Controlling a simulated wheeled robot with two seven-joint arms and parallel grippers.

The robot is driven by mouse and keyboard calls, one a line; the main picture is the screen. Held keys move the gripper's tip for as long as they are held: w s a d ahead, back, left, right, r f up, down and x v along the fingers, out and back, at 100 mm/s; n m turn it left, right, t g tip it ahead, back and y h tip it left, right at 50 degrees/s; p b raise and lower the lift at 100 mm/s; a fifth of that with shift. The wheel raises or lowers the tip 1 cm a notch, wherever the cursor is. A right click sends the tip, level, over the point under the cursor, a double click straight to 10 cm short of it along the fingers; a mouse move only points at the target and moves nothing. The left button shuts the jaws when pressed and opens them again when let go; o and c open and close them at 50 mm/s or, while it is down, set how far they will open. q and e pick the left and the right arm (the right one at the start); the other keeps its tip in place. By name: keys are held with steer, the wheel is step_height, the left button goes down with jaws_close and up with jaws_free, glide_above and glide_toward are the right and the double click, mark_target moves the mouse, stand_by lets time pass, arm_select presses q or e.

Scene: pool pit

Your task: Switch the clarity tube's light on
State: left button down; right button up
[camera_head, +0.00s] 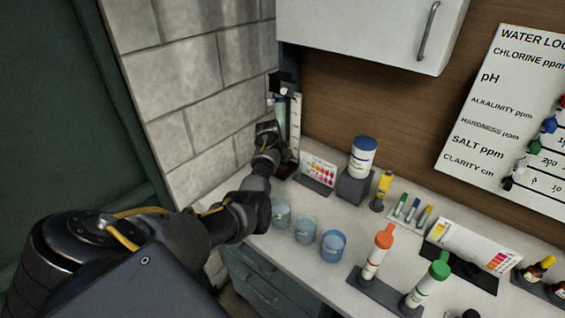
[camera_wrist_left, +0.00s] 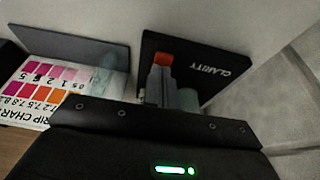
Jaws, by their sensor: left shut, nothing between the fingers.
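The clarity tube (camera_head: 280,113) stands in the far corner against the block wall, beside a white scale strip (camera_head: 295,122) and under a dark top piece. My left arm reaches to it and hides its lower part. In the left wrist view, its black base (camera_wrist_left: 213,63) carries the word CLARITY and a small red switch (camera_wrist_left: 163,58). My left gripper (camera_wrist_left: 168,75) is shut and empty, its fingertips overlapping the near edge of the red switch. I cannot tell whether they touch it. No light shows clearly on the tube. My right gripper is not in view.
A strip chart (camera_head: 318,171) stands right of the tube, also in the left wrist view (camera_wrist_left: 60,85). A white jar (camera_head: 363,157) is on a grey block. Several blue cups (camera_head: 333,245) stand near the counter's front edge. Orange- and green-capped bottles (camera_head: 375,252) stand front right. A white cabinet (camera_head: 370,30) hangs above.

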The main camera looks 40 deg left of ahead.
mark_target(281, 171)
arm_select(q)
steer(key=r+p, duration=0.4)
steer(key=p, duration=0.1)
steer(key=shift+s+r, duration=0.2)
steer(key=shift+r, duration=0.05)
steer(key=b+v, duration=0.3)
steer(key=v, duration=0.6)
steer(key=shift+s+r, duration=0.25)
steer(key=shift+f, duration=0.15)
